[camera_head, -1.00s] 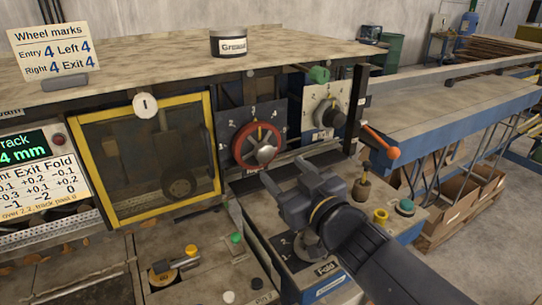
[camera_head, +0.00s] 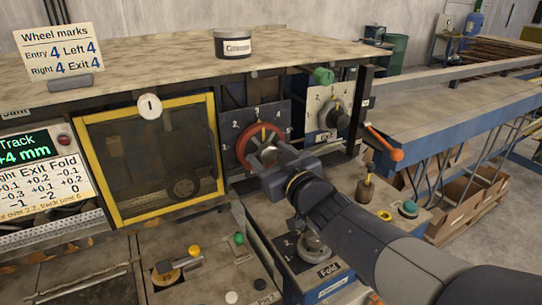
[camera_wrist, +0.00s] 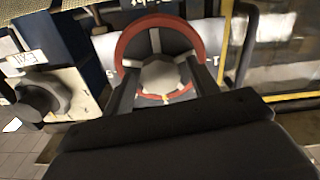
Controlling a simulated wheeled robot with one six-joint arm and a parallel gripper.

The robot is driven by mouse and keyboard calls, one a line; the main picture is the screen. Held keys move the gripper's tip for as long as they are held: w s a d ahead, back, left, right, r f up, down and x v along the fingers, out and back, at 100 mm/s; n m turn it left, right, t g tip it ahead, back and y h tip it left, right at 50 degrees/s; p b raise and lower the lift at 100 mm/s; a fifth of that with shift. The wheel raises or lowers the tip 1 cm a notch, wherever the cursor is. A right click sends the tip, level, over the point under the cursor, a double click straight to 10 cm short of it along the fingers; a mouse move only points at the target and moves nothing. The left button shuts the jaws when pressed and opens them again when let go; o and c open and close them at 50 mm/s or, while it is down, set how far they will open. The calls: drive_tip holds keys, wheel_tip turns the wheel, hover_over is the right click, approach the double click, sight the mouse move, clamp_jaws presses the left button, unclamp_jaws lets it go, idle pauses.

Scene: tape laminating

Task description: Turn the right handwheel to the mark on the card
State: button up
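The right handwheel (camera_head: 243,153) has a red rim and a pale hub, on a dark plate with number marks. In the wrist view the handwheel (camera_wrist: 128,45) fills the top middle, with its pale hub (camera_wrist: 160,75) facing me. My gripper (camera_head: 274,163) is at the wheel's front, covering its lower right part. In the wrist view its fingers (camera_wrist: 163,88) are spread on either side of the hub; I cannot tell whether they touch it. The card "Wheel marks" (camera_head: 58,50) stands on the top at left and reads Right 4. The wheel's exact setting is unclear.
A second dial (camera_head: 335,115) on a pale plate is right of the wheel, near an orange-ended lever (camera_head: 396,154). A yellow-framed guard (camera_head: 148,160) is at left. A Fold knob (camera_head: 312,247) lies below my arm. A display (camera_head: 20,150) reads Track +4 mm.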

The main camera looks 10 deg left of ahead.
drive_tip(key=c, duration=0.9)
drive_tip(key=shift+m, duration=0.3)
drive_tip(key=m+p, duration=0.1)
drive_tip(key=m, duration=0.1)
drive_tip(key=shift+r+m+p, duration=0.1)
drive_tip(key=shift+m+p, duration=1.05)
drive_tip(key=shift+m, duration=1.45)
drive_tip(key=o, duration=1)
